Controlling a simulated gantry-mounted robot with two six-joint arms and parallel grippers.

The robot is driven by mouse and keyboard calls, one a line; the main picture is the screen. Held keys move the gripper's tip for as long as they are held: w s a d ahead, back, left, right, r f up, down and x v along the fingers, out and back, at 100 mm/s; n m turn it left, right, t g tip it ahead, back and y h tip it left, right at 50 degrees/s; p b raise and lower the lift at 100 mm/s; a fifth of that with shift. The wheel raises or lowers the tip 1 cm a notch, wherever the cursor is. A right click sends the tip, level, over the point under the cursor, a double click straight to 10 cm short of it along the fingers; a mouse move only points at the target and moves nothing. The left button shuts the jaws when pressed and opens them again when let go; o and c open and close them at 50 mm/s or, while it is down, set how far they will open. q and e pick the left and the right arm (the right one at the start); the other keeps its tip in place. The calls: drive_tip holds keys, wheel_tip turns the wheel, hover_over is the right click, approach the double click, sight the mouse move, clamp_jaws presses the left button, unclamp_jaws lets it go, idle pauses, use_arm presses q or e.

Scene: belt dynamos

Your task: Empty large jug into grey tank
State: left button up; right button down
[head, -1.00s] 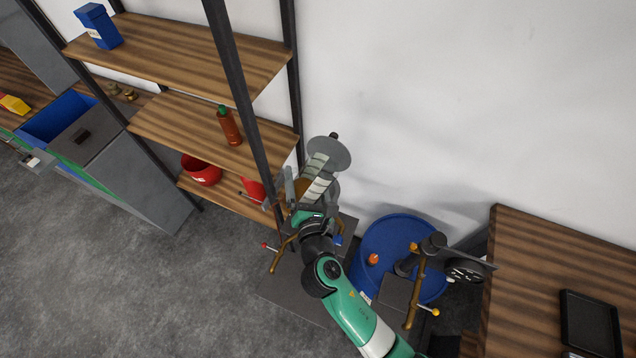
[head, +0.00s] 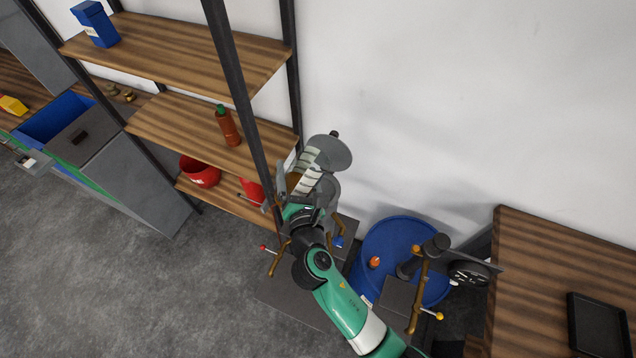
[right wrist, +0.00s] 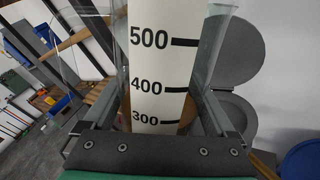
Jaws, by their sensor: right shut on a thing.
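My right gripper (head: 298,197) is shut on a clear jug (head: 306,180) beside the shelf post. In the right wrist view the jug (right wrist: 160,62) stands between the fingers, its white scale strip reading 300, 400 and 500. Brownish liquid shows low behind the strip; its exact level is hard to tell. The grey tank's round lid (head: 330,151) stands raised just behind the jug. In the right wrist view, the lid (right wrist: 236,48) and grey tank (right wrist: 238,116) are to the right of the jug. The tank's body is mostly hidden by the gripper. My left gripper is not in view.
A blue drum (head: 392,238) with pipes and valves stands right of my arm. A wooden table (head: 560,255) carries a black tray (head: 597,325). Wooden shelves (head: 185,55) at left hold bottles and a red bowl (head: 199,171). The grey floor (head: 120,290) is clear at lower left.

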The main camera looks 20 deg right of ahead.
drive_tip(key=shift+w+a+f+b, duration=0.15)
drive_tip(key=shift+w+a+b, duration=0.1)
drive_tip(key=shift+w+b, duration=0.35)
drive_tip(key=shift+w+a+f+b, duration=0.15)
drive_tip(key=shift+w+a+b, duration=0.05)
drive_tip(key=shift+w+b, duration=0.3)
drive_tip(key=shift+w+a+f+b, duration=0.15)
drive_tip(key=shift+w+a+b, duration=0.05)
drive_tip(key=shift+w+b, duration=0.25)
drive_tip(key=shift+w+a, duration=0.1)
drive_tip(key=shift+w, duration=0.05)
drive_tip(key=shift+f, duration=0.15)
idle(0.5)
drive_tip(key=shift+a+f+b, duration=0.15)
drive_tip(key=shift+f+b, duration=0.3)
drive_tip(key=shift+b, duration=0.15)
drive_tip(key=shift+f+m, duration=0.1)
drive_tip(key=shift+m, duration=0.2)
idle(0.4)
drive_tip(key=shift+a+f+m+y+b, duration=0.2)
drive_tip(key=shift+f+m+y+b, duration=0.1)
drive_tip(key=shift+f+b, duration=0.1)
idle(0.9)
